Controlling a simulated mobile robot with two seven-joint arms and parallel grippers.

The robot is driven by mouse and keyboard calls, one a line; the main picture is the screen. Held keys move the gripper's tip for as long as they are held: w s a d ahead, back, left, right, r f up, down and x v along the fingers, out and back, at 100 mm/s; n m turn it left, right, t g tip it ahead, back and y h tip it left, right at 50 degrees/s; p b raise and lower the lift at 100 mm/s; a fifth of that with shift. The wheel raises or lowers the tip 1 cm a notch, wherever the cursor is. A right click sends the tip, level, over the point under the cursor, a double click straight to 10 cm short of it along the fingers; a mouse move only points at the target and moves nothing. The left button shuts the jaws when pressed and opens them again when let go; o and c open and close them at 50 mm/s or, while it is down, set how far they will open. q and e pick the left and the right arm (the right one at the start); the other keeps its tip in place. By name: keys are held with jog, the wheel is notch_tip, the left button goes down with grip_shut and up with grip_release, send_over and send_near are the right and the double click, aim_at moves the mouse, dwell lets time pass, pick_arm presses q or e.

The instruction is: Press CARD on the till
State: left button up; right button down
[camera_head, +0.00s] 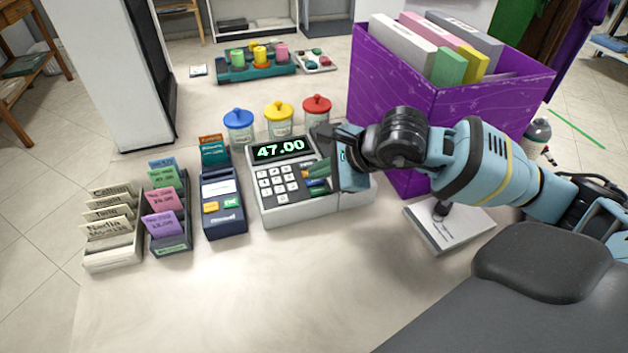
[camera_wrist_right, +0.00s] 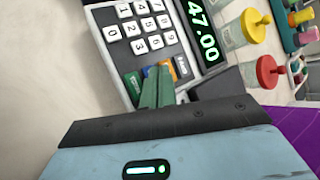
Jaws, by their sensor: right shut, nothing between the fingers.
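The grey till (camera_head: 293,207) stands on the counter, its display (camera_head: 279,149) reading 47.00. Its white number keys (camera_head: 277,184) are at the left of its face. Coloured keys (camera_head: 318,186) are to their right, partly hidden by my right gripper (camera_head: 312,172). In the right wrist view the till's number keys (camera_wrist_right: 140,28) and display (camera_wrist_right: 203,30) show. There, the green fingers of my right gripper (camera_wrist_right: 158,75) are closed together over the coloured keys, covering part of an orange one. I cannot read which key is CARD, or tell whether the fingertips touch. My left gripper is not in view.
A card terminal (camera_head: 223,205) and ticket holders (camera_head: 112,243) stand left of the till. Three lidded jars (camera_head: 279,119) stand behind it. A purple box (camera_head: 395,83) of folders is at the right. The front counter is clear.

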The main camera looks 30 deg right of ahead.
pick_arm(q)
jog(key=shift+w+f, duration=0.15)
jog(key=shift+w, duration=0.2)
pick_arm(e)
jog(key=shift+f, duration=0.2)
pick_arm(q)
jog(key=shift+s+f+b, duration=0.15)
jog(key=shift+b, duration=0.2)
pick_arm(e)
jog(key=shift+f, duration=0.15)
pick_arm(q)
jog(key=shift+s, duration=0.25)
pick_arm(e)
jog(key=shift+r, duration=0.25)
jog(key=shift+r+p, duration=0.4)
jog(key=shift+r, duration=0.15)
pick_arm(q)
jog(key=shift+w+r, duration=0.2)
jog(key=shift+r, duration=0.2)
